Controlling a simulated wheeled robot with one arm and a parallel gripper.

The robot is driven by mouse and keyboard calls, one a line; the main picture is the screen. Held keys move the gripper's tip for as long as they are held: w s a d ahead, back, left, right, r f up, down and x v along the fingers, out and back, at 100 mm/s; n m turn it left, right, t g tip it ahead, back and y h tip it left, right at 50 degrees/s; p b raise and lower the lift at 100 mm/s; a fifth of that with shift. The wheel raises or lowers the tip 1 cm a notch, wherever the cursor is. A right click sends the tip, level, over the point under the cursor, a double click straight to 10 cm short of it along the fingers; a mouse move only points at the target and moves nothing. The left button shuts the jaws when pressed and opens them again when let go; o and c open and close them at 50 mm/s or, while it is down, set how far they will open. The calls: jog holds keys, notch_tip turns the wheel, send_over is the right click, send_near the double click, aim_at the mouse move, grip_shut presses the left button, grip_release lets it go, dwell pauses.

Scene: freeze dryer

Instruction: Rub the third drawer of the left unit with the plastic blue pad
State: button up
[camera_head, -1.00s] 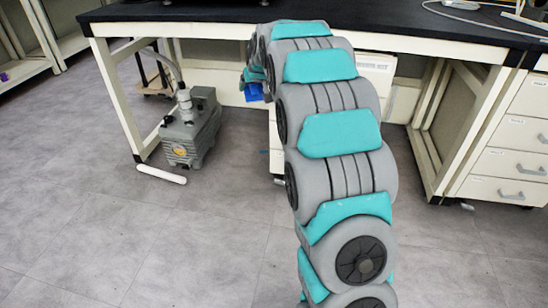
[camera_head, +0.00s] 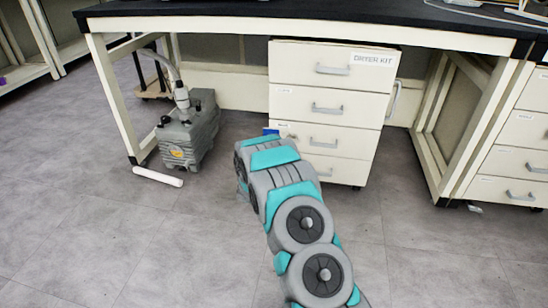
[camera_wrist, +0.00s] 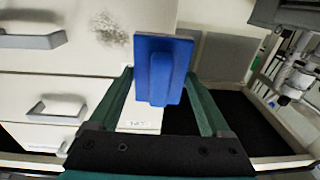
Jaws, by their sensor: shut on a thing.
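My gripper (camera_wrist: 160,74) is shut on the blue plastic pad (camera_wrist: 163,68), whose flat face points away from the wrist camera. In the head view, a small blue part of the pad (camera_head: 270,132) shows at the left edge of the left drawer unit (camera_head: 322,53); my arm hides the gripper. The third drawer (camera_head: 345,143) of this unit is closed, its left part partly covered. The wrist view looks upside down and shows a dark speckled smudge (camera_wrist: 109,28) on the third drawer (camera_wrist: 75,22), just left of the pad. I cannot tell whether the pad touches the front.
A grey pump (camera_head: 187,135) stands on the floor left of the unit. The black-topped bench (camera_head: 230,12) overhangs the unit. Another drawer unit (camera_head: 515,160) is at the right. The floor in front is clear.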

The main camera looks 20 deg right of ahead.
aim_at(303, 137)
jog(key=shift+m+h, duration=0.3)
jog(key=shift+h, duration=0.2)
jog(key=shift+w+d+f+b, duration=0.15)
jog(key=shift+w+d+f, duration=0.3)
jog(key=shift+d, duration=0.15)
jog(key=shift+w+d+f+b, duration=0.15)
jog(key=shift+w+d+f, duration=0.2)
jog(key=shift+d, duration=0.3)
jog(key=shift+w+d+f+b, duration=0.15)
jog(key=shift+w+d+f, duration=0.2)
jog(key=shift+d+f, duration=0.2)
jog(key=shift+x, duration=0.95)
jog(key=shift+d+f, duration=0.1)
jog(key=shift+s+d, duration=0.95)
jog(key=shift+d, duration=0.4)
jog(key=shift+s+d, duration=0.95)
jog(key=shift+d, duration=0.4)
jog(key=shift+s+d, duration=1)
jog(key=shift+d, duration=0.35)
jog(key=w+a, duration=0.6)
jog(key=a, duration=0.2)
